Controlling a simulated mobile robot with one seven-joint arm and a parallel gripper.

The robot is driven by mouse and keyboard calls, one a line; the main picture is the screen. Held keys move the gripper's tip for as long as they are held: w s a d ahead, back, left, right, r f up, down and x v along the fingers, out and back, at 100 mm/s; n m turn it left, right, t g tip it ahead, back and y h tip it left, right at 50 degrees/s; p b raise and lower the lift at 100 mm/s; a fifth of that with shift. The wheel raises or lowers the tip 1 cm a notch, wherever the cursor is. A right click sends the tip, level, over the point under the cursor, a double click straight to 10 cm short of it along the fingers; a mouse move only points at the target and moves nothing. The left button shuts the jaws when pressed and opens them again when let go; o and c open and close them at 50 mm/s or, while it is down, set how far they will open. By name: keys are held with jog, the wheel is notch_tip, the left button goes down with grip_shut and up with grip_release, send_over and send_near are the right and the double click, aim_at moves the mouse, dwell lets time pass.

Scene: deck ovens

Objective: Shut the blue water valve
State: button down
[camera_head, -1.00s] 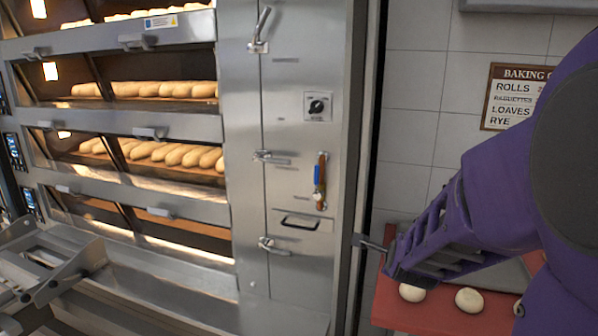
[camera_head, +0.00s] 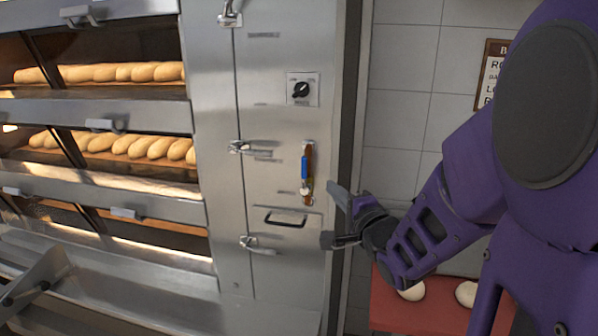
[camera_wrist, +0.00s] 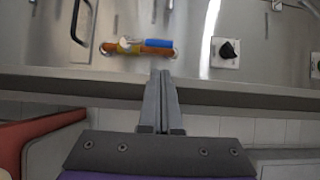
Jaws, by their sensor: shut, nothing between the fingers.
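The water valve has a blue lever (camera_head: 305,167) on a short vertical copper-orange pipe (camera_head: 309,149), mounted on the oven's steel side panel. The lever lies along the pipe, pointing up from the pale valve body near the lower end. In the wrist view, which is turned sideways, the blue lever (camera_wrist: 158,43) again lies along the pipe (camera_wrist: 157,51). In the wrist view, my gripper (camera_wrist: 163,76) points towards the panel, apart from the valve.
A black knob (camera_head: 301,90) is above the valve, and a drawer handle (camera_head: 286,218) is below it. Steel latches (camera_head: 240,147) line the panel's left side. Bread-filled decks stand left. A red board (camera_head: 427,305) with dough balls is at lower right.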

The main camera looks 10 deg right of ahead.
aim_at(305, 174)
jog(key=w+a, duration=0.2)
jog(key=w, duration=0.8)
